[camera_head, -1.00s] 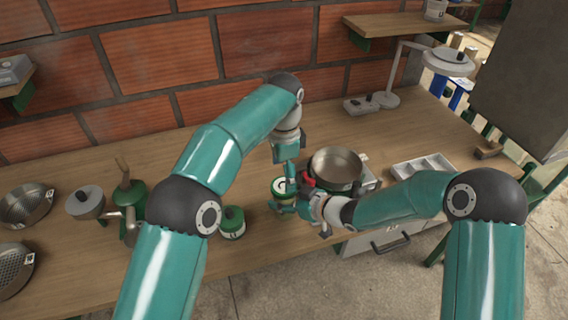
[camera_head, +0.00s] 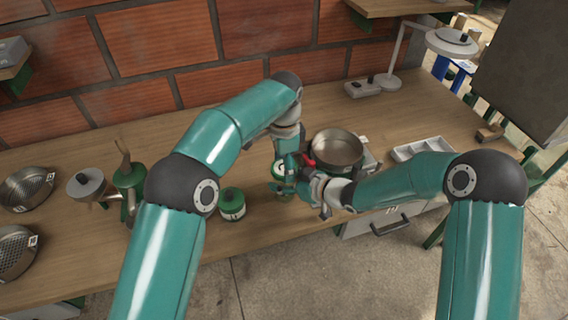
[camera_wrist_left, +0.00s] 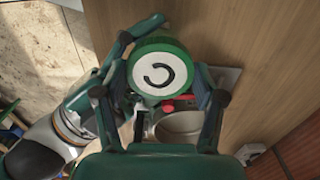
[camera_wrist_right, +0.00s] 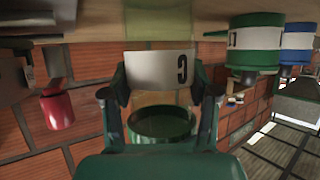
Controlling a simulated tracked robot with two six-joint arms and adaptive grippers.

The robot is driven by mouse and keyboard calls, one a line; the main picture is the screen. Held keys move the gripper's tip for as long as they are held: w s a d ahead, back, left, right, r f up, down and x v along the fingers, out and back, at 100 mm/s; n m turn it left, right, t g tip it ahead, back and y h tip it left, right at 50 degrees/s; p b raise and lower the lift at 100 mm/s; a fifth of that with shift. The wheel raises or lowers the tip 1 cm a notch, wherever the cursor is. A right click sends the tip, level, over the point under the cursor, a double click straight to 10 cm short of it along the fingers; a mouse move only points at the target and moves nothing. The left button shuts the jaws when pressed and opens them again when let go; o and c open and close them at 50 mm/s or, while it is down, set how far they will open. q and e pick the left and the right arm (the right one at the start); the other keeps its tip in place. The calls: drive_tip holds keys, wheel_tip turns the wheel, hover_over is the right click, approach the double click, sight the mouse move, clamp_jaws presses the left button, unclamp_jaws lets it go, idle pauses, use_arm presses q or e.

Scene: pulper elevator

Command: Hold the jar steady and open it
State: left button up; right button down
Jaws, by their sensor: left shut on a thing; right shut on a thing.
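The jar has a green lid with a white top marked C (camera_wrist_left: 160,68). My left gripper (camera_wrist_left: 163,95) is shut on the lid, a finger on either side. In the right wrist view, upside down, the jar body (camera_wrist_right: 158,70) shows a white label with a C, between the fingers of my right gripper (camera_wrist_right: 160,98), which is shut on it. A green ring with a dark hollow shows beyond the label; I cannot tell whether the lid is seated or apart. In the head view, the left gripper (camera_head: 287,165) and right gripper (camera_head: 305,183) meet around the jar, mostly hiding it.
A metal pan (camera_head: 338,150) stands close right of my grippers. A green jar (camera_head: 232,204) stands to the left, with a green grinder-like device (camera_head: 130,178) beyond it. A white divided tray (camera_head: 422,149) is at right. The table front (camera_head: 290,225) is clear.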

use_arm(q)
drive_tip(key=shift+n, duration=1.7)
drive_tip(key=o, duration=1.3)
drive_tip(key=shift+s+d, duration=0.1)
drive_tip(key=shift+r, duration=0.15)
drive_tip(key=shift+r, duration=2.15)
